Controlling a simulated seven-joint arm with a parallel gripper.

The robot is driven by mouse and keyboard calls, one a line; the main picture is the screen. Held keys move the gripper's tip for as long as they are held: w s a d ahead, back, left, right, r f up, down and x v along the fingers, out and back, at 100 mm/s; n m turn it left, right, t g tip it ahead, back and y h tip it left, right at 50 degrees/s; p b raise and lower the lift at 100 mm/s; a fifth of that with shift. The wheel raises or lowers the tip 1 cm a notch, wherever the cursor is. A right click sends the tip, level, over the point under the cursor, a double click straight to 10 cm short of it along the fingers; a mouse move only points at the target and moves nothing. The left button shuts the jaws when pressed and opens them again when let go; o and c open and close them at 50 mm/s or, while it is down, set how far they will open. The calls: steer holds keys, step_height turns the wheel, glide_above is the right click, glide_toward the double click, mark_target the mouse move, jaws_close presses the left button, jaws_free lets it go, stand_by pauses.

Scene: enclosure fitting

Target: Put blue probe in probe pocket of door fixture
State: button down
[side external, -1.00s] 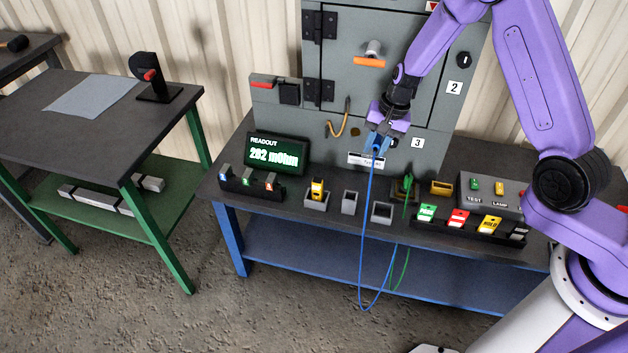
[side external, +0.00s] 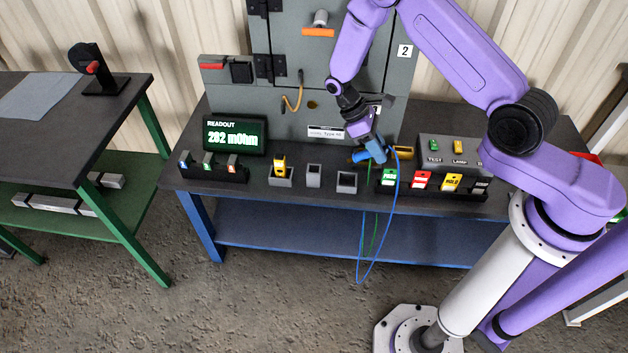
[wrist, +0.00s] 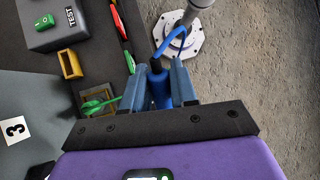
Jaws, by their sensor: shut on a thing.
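The blue probe (wrist: 159,88) is between my gripper's fingers (wrist: 160,78), with its blue cable (side external: 396,190) looping down in front of the bench. In the side external view my gripper (side external: 375,150) is low over the bench, right of the label plate. The green probe (wrist: 92,105) sits in a brown square holder (wrist: 109,116). An open yellow pocket (wrist: 70,64) is beside that holder; it also shows in the side external view (side external: 404,153), just right of my gripper. The probe tip is hidden. I cannot tell which pocket is the probe pocket.
A grey cabinet (side external: 300,100) with a door stands behind. A readout (side external: 235,135) shows 282 mOhm. Grey bins (side external: 314,176), one with a yellow part (side external: 280,165), line the front. A tag rack (side external: 440,186) and a button box (side external: 447,147) are at right.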

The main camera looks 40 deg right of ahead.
steer(key=w+d+n+t+h, duration=0.3)
steer(key=w+n+t+h, duration=0.55)
steer(key=n+h, duration=0.35)
steer(key=w+a+n+t+y, duration=0.65)
steer(key=a+n+t, duration=0.5)
steer(key=t, duration=0.35)
steer(key=shift+m+g, duration=0.25)
steer(key=shift+m, duration=0.2)
steer(key=shift+s+a+f, duration=0.15)
steer(key=shift+f, duration=2.45)
steer(key=shift+s+a+f, duration=0.1)
steer(key=shift+f, duration=2.5)
steer(key=c, duration=0.9)
jaws_free()
steer(key=shift+f, duration=0.15)
